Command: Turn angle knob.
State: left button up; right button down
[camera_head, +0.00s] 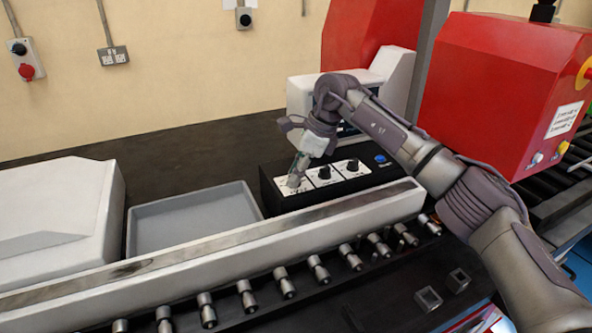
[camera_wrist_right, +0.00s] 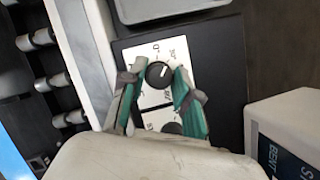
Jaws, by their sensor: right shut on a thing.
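A black control box (camera_head: 270,203) carries white dial panels with black knobs. My right gripper (camera_head: 295,180) reaches down onto the leftmost panel and hides most of its knob in the head view. In the right wrist view this black knob (camera_wrist_right: 158,74), with a white pointer line, sits between the green-padded fingers of my right gripper (camera_wrist_right: 157,80). The fingers are shut on the knob. The dial's lettering is too small to read surely. My left gripper is not in view.
The middle knob (camera_head: 324,173), right knob (camera_head: 353,165) and blue button (camera_head: 380,158) are close by on the box. A grey tray (camera_head: 190,218) stands to the left. A long pale beam (camera_head: 230,245) runs in front. A red machine (camera_head: 490,90) stands right.

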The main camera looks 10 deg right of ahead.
jog(key=n, duration=0.2)
jog(key=n+g+p, duration=0.1)
jog(key=n, duration=0.1)
jog(key=shift+w+r+g, duration=0.1)
jog(key=shift+r+g, duration=0.1)
jog(key=shift+g, duration=0.1)
jog(key=shift+f+n+g+p, duration=0.1)
jog(key=shift+n+g+p, duration=0.3)
jog(key=shift+n, duration=0.4)
jog(key=c, duration=0.8)
grip_release()
jog(key=shift+c, duration=0.2)
jog(key=v, duration=1.2)
